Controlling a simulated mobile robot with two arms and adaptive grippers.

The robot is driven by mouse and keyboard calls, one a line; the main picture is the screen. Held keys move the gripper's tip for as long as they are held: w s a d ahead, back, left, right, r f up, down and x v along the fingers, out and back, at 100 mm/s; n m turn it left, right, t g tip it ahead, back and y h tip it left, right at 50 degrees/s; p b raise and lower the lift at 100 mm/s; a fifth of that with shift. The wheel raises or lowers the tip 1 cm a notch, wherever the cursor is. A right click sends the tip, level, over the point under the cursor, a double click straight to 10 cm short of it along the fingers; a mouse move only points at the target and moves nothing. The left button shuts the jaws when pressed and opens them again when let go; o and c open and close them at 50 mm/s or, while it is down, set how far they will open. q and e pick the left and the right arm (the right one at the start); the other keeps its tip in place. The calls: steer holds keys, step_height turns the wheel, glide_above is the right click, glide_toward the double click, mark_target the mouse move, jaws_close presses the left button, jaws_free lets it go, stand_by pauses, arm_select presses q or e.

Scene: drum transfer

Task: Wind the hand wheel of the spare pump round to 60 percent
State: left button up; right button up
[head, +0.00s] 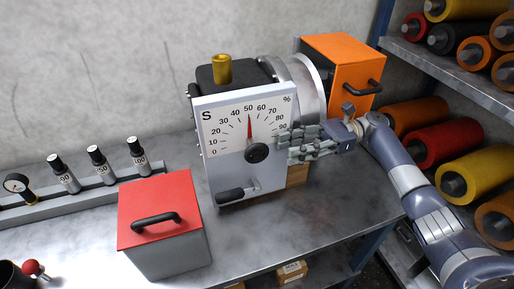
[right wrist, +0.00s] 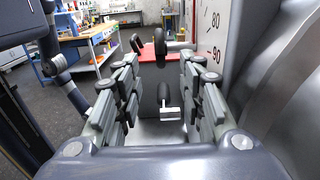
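The pump's white dial plate (head: 225,165), marked S, has a percent scale. Its red needle (head: 249,127) stands at about 50. A round black knob (head: 257,152) sits at the needle's base; it also shows ahead of the fingers in the right wrist view (right wrist: 159,44). A black handle (head: 236,194) is at the plate's lower left. My right gripper (head: 287,146) comes in from the right, fingertips just right of the knob and apart from it. In the right wrist view its fingers (right wrist: 160,80) are spread with nothing between them. My left gripper is not in view.
A red-lidded box (head: 180,245) stands in front of the pump at left. An orange box (head: 350,70) is behind it at right. Several black-capped cylinders (head: 98,162) stand along the back left. Shelves of coloured rolls (head: 440,145) are at right.

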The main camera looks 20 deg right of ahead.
mark_target(258, 156)
steer(key=a+p, duration=0.1)
steer(key=a, duration=0.4)
steer(key=shift+s+a+r+p, duration=0.15)
steer(key=shift+a+p, duration=0.1)
steer(key=shift+p, duration=0.1)
steer(key=a, duration=0.1)
steer(key=a+p, duration=0.1)
steer(key=a, duration=0.1)
steer(key=shift+a+f, duration=0.2)
steer(key=shift+a, duration=0.1)
steer(key=shift+c, duration=1)
jaws_close()
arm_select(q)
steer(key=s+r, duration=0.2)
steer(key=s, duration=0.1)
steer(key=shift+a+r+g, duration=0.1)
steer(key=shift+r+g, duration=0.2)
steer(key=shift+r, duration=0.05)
